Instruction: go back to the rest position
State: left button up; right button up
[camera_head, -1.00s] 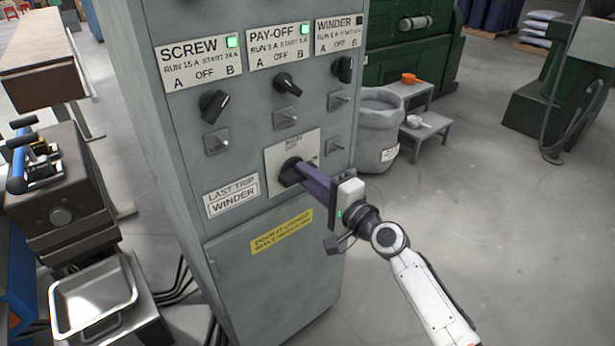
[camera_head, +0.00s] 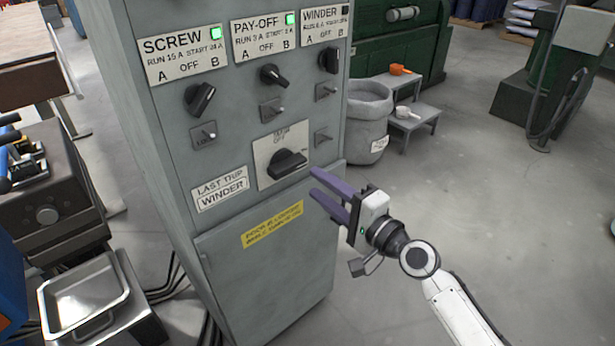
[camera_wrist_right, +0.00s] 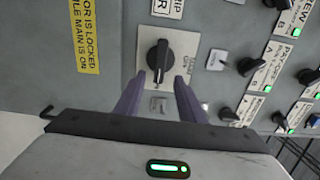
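My right gripper (camera_head: 330,196) is open and empty, with two purple fingers apart, just off the lower front of the grey control cabinet (camera_head: 265,285). The black main rotary switch (camera_head: 287,163) is on its white plate, above and left of the fingertips in the head view. In the right wrist view the switch (camera_wrist_right: 160,56) shows beyond and between the open fingers (camera_wrist_right: 158,92); a gap to the gripper shows in the head view. My left gripper is not in view.
The SCREW knob (camera_head: 199,98), PAY-OFF knob (camera_head: 273,75) and WINDER knob (camera_head: 329,60) are above; SCREW and PAY-OFF lamps glow green. A metal tray (camera_head: 88,296) is at lower left. A grey bin (camera_head: 368,115) and step stool (camera_head: 412,120) stand behind right. Floor at right is clear.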

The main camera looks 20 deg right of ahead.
jog(key=shift+v, duration=1)
jog(key=s+a+f+n+g+h, duration=0.2)
jog(key=s+f+n, duration=0.6)
jog(key=s+f, duration=0.5)
jog(key=s+a+f+n+g+h, duration=0.1)
jog(key=s+a+f+n+g, duration=0.3)
jog(key=s+f, duration=0.9)
notch_tip(320, 180, down, 2)
jog(key=n+g, duration=0.2)
jog(key=n, duration=0.2)
jog(key=shift+a+h, duration=0.35)
jog(key=shift+h, duration=0.05)
jog(key=shift+f, duration=0.15)
jog(key=shift+c, duration=0.8)
